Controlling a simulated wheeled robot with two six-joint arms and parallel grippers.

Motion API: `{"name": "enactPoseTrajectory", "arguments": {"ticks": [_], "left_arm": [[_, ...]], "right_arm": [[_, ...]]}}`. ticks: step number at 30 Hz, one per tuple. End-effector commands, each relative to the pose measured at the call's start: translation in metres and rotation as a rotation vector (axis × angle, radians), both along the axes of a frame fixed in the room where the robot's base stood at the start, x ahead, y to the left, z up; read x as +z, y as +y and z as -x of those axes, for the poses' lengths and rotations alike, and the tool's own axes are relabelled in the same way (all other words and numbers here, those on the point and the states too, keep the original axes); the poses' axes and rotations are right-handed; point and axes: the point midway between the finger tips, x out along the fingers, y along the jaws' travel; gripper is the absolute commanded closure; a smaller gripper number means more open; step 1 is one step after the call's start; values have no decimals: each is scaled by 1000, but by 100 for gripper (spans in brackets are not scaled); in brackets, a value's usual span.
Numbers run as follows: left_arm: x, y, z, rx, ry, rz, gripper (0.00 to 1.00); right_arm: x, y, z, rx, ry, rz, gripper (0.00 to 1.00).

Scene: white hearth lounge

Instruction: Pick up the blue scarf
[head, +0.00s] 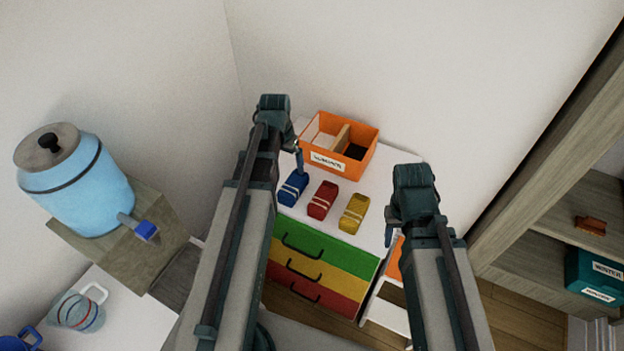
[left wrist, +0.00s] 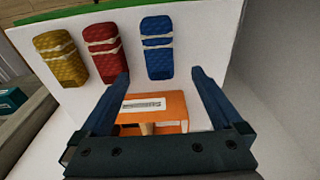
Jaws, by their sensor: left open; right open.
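The blue scarf (head: 292,188) is a folded bundle with pale bands. It lies on the white top of a drawer unit, leftmost in a row with a red bundle (head: 322,200) and a yellow bundle (head: 353,214). In the left wrist view the blue scarf (left wrist: 157,47) lies ahead of my left gripper (left wrist: 160,80), roughly between the lines of its open fingers, and apart from them. In the head view my left gripper (head: 298,158) is beside the scarf's upper end. My right gripper (head: 390,232) is open and empty, right of the yellow bundle.
An orange divided box (head: 365,157) with a label stands behind the bundles. The drawer unit has green, yellow and red fronts (head: 310,265). A blue dispenser (head: 80,185) stands at left, above a glass mug (head: 75,311). Wooden shelves (head: 540,245) are at right.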

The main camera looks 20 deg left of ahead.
Motion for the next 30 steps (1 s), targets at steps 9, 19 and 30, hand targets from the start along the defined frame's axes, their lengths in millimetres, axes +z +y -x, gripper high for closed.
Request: {"name": "enactPoseTrajectory", "arguments": {"ticks": [9,19,30], "left_arm": [[-12,0,-1,0,0,0,0],[-57,-1,-6,0,0,0,0],[-87,-2,-11,0,0,0,0]], "right_arm": [[-12,0,0,0,0,0,50],[-57,0,0,-2,0,0,50],[-87,0,0,-2,0,0,50]]}}
